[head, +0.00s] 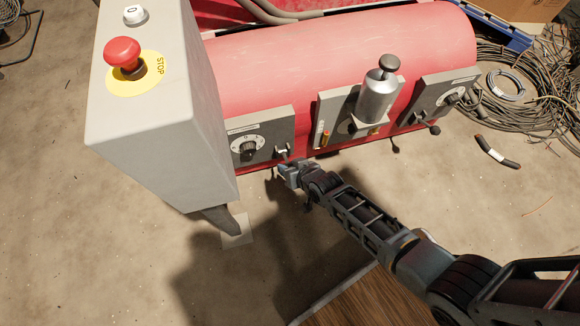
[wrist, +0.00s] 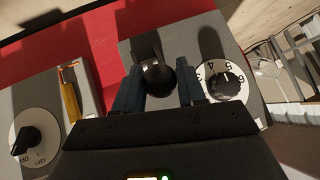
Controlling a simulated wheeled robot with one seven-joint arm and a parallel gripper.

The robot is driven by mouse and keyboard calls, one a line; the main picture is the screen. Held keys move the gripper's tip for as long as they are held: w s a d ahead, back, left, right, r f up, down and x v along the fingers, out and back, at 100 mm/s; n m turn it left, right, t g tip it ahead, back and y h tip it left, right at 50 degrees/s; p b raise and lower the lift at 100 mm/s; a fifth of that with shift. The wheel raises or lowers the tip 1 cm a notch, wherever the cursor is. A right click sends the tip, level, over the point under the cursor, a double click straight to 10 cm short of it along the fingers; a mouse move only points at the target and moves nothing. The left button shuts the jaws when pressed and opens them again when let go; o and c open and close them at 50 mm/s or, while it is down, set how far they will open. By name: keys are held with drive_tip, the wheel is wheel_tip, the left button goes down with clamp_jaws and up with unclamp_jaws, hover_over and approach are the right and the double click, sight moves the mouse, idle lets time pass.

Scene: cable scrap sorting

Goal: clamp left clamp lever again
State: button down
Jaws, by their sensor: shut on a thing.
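The left clamp lever shows in the wrist view as a dark arm ending in a round black knob (wrist: 158,78). The knob sits between the two blue fingers of my gripper (wrist: 156,92), which are shut on it. In the head view my gripper (head: 287,170) is at the lower edge of the left grey panel (head: 271,128), just below a small metal fitting (head: 283,152). The knob is hidden there by my gripper.
Beside the knob is a numbered dial (wrist: 225,82). In the wrist view, a yellow handle (wrist: 70,98) stands left of my fingers. The grey box with the red stop button (head: 122,52) rises close left of my gripper. Another black-knobbed lever (head: 394,146) hangs farther right.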

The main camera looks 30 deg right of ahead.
drive_tip(key=shift+w+d+r, duration=0.15)
drive_tip(key=shift+w+r, duration=0.2)
drive_tip(key=shift+w, duration=0.1)
drive_tip(key=c, duration=1.1)
unclamp_jaws()
drive_tip(key=o, duration=0.4)
drive_tip(key=shift+s+f, duration=0.2)
drive_tip(key=shift+f, duration=0.05)
drive_tip(key=shift+s+r, duration=0.1)
drive_tip(key=p+v, duration=0.4)
drive_tip(key=v, duration=0.3)
drive_tip(key=shift+s+r, duration=0.15)
drive_tip(key=shift+s, duration=0.1)
